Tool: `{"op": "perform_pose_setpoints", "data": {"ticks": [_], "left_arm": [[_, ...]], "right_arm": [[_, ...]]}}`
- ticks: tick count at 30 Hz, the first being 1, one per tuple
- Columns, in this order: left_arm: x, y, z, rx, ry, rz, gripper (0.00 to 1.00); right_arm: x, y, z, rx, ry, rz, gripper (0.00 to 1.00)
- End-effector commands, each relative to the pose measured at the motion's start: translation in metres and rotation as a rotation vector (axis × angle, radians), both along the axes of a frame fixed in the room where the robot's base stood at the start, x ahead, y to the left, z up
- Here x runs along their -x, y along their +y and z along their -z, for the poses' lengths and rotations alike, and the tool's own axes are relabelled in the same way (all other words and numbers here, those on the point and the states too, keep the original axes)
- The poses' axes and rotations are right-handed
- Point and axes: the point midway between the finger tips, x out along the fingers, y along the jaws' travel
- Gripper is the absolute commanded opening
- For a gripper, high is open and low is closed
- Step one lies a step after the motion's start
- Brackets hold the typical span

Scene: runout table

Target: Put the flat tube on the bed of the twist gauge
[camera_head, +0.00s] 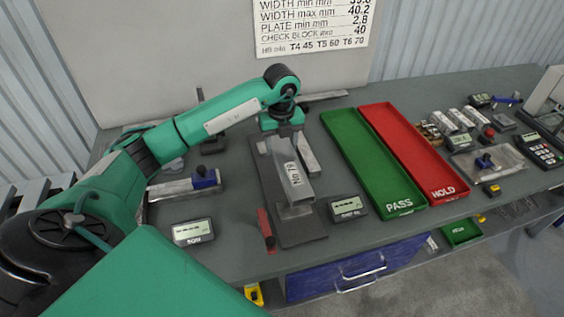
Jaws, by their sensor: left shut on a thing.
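The flat tube (292,180) is a grey metal bar with a white label, seen in the head view at the middle of the bench. My left gripper (284,130) is shut on its far end from above. The tube lies lengthwise over a dark grey bed plate (303,232), which looks like the twist gauge's bed. Whether the tube touches the bed or hovers just above it I cannot tell. A red part (266,228) stands at the bed's left edge. A small display (347,207) sits to its right. The gripper hides the tube's far end. My right gripper is out of view.
A green PASS tray (400,199) and a red HOLD tray (440,188) lie to the right. Left are a fixture with a blue clamp (205,178) and another display (193,232). Blocks and instruments crowd the far right. The front left bench is mostly clear.

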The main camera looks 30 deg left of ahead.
Motion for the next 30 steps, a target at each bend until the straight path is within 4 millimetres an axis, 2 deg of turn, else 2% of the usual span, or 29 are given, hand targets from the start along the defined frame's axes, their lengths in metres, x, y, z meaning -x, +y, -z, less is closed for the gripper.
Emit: {"op": "perform_pose_setpoints", "data": {"ticks": [1,4,14,21,30], "left_arm": [[0.001,0.000,0.008,0.002,0.004,-0.001,0.14],[0.001,0.000,0.027,0.001,0.002,0.000,0.14],[0.000,0.000,0.053,0.001,0.001,-0.001,0.14],[0.000,0.000,0.084,0.001,-0.001,0.000,0.14],[-0.001,0.000,0.087,0.000,-0.001,0.000,0.14]], "right_arm": [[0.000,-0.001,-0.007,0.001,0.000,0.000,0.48],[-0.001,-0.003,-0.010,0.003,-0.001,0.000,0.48],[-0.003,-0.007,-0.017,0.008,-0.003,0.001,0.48],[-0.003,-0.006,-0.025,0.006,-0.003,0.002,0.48],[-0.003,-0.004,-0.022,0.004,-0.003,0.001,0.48]]}}
